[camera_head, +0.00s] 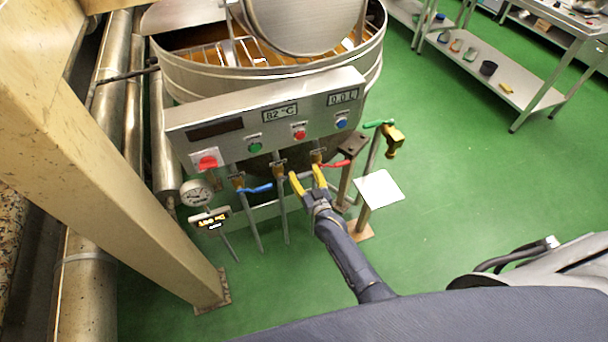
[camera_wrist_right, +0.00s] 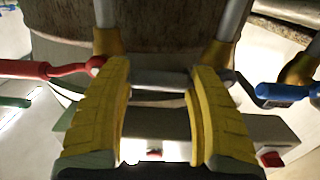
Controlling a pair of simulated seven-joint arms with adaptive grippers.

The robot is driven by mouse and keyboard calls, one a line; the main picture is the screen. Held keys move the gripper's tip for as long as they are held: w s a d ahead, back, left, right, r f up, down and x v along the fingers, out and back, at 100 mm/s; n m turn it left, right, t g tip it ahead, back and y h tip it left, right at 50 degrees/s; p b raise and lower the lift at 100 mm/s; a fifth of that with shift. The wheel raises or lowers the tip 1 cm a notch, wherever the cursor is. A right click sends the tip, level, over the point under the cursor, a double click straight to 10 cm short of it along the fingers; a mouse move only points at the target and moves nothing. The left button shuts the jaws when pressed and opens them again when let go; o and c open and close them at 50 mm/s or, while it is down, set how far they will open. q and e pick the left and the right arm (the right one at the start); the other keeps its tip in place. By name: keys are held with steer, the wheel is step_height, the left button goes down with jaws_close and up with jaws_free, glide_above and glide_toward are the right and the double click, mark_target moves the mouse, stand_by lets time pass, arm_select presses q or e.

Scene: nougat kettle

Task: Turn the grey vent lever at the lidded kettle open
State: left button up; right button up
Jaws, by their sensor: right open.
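The lidded kettle (camera_head: 270,80) stands at the upper left of the head view, its lid tilted up. Below its panel are several pipes with brass valves. The grey vent lever (camera_wrist_right: 162,79) shows in the wrist view, extending sideways from the middle valve. My right gripper (camera_head: 308,184) is open at that valve. In the wrist view its yellow fingers (camera_wrist_right: 155,112) stand either side of the lever's length; whether they touch it I cannot tell. In the head view the gripper largely hides the lever. My left gripper is not in view.
A blue lever (camera_head: 257,188) is left of the gripper and a red lever (camera_head: 336,163) close right. A green lever (camera_head: 378,123) sits by a brass tap (camera_head: 394,140). A white plate on a post (camera_head: 379,188) stands right. A beige beam (camera_head: 110,170) fills the left.

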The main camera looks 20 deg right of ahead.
jaws_close()
stand_by(0.4)
